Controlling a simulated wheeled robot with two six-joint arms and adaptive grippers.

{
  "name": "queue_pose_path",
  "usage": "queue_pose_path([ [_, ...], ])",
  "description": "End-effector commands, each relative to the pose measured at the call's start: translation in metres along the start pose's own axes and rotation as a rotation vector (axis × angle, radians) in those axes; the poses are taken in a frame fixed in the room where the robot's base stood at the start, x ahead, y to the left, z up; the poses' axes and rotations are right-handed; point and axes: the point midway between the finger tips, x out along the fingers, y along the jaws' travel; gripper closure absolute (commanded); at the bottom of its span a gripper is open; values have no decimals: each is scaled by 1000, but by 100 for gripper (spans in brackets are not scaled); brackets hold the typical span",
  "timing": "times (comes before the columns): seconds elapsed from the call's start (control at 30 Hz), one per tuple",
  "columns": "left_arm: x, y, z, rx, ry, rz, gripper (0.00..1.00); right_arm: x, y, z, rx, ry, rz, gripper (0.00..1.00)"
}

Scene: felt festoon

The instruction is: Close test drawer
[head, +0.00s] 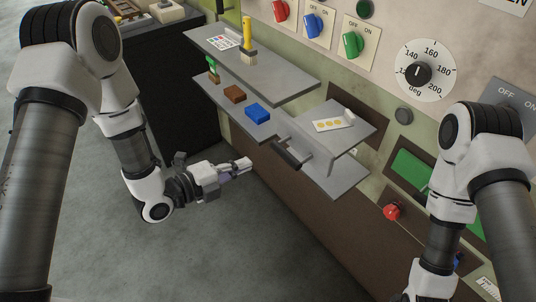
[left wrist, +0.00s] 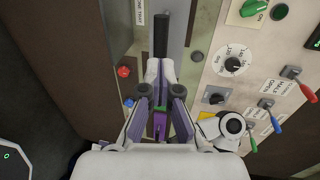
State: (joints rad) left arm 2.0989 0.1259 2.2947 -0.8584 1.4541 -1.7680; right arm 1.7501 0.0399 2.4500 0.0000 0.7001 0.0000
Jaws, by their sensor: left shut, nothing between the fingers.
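The test drawer (head: 335,180) is a grey box that sticks out from the brown lower front of the machine, so it stands open. Its black bar handle (head: 287,154) is on the end facing my left gripper. My left gripper (head: 247,164) is shut and empty, a short way left of the handle. In the left wrist view the fingertips (left wrist: 160,68) point toward the dark handle bar (left wrist: 161,35); I cannot tell whether they touch it. Only my right arm shows, at the right of the head view; its gripper is out of sight.
A grey shelf (head: 290,80) with a yellow-handled brush (head: 247,42) juts out above. A lower shelf holds a brown block (head: 234,94) and a blue block (head: 257,112). A red knob (head: 391,211) sticks out at right. The floor (head: 210,255) at left is clear.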

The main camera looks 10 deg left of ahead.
Motion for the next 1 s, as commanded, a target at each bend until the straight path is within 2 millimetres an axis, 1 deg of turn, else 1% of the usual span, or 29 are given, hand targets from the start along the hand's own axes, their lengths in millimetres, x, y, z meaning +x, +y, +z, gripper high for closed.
queue_pose_path([
  [0.03, 12, -1, -1, 5, 5, 1, 100, -3, 0, 0, 0, 0, 0, 60],
  [0.2, 48, -1, -2, 3, 4, 0, 100, -8, 0, 0, 0, 0, 0, 60],
  [0.3, 65, -1, -1, 2, 3, 0, 100, -10, 0, 0, 0, 0, 0, 60],
  [0.4, 76, -1, -1, 0, 1, 0, 100, -12, 0, 0, 0, 0, 0, 60],
  [0.53, 81, 0, 0, -2, -1, 0, 100, -12, 0, 0, 0, 0, 0, 60],
  [0.87, 82, 0, 1, -2, -1, 0, 100, -11, 0, 0, 0, 0, 0, 60],
  [1.0, 86, 0, 5, 0, -1, -1, 100, -8, 0, 0, 0, 0, 0, 60],
])
